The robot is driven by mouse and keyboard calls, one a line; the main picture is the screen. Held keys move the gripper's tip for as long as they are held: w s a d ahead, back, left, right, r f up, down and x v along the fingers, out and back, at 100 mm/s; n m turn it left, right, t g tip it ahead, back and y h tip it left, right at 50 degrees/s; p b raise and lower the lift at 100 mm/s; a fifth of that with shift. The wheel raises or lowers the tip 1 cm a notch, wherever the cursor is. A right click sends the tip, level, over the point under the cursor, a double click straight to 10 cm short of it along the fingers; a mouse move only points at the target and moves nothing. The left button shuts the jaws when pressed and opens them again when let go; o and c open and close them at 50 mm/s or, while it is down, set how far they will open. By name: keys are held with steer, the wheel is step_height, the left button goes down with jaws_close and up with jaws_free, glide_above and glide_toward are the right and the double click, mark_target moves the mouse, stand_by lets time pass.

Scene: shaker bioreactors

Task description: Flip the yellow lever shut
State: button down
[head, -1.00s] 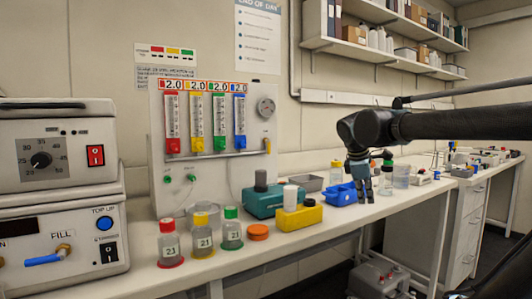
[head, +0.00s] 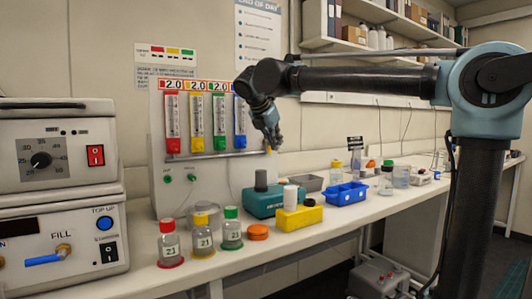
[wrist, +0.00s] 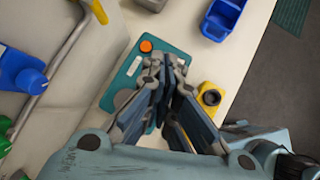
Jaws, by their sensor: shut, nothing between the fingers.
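The yellow lever (wrist: 99,12) sits at the end of the grey pipe (wrist: 62,50) on the flow-meter panel, at the top left of the wrist view. In the head view only a small yellow bit of the lever (head: 267,151) shows below my gripper (head: 275,143). My gripper is shut and empty, in front of the panel's right side. In the wrist view my gripper (wrist: 163,68) points over the bench, and the lever is apart from its fingers, up and to the left. The lever's exact angle is hard to tell.
The blue flow-meter knob (wrist: 30,78) is left of the pipe. Below my gripper stand a teal device (head: 262,201) and a yellow box (head: 298,217). A blue tray (head: 346,195) lies to the right. Capped bottles (head: 202,241) stand at the bench front.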

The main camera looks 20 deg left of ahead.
steer(key=s+a+r+n+t, duration=0.1)
steer(key=s+a+r+n, duration=0.2)
steer(key=a, duration=0.5)
steer(key=shift+s+y, duration=0.15)
steer(key=shift+y, duration=0.25)
steer(key=x, duration=0.4)
steer(key=w+r+x, duration=0.1)
steer(key=x, duration=0.3)
steer(key=w+r+x, duration=0.1)
steer(key=x, duration=0.4)
steer(key=shift+d, duration=0.15)
steer(key=shift+s+n, duration=0.15)
steer(key=shift+n, duration=0.15)
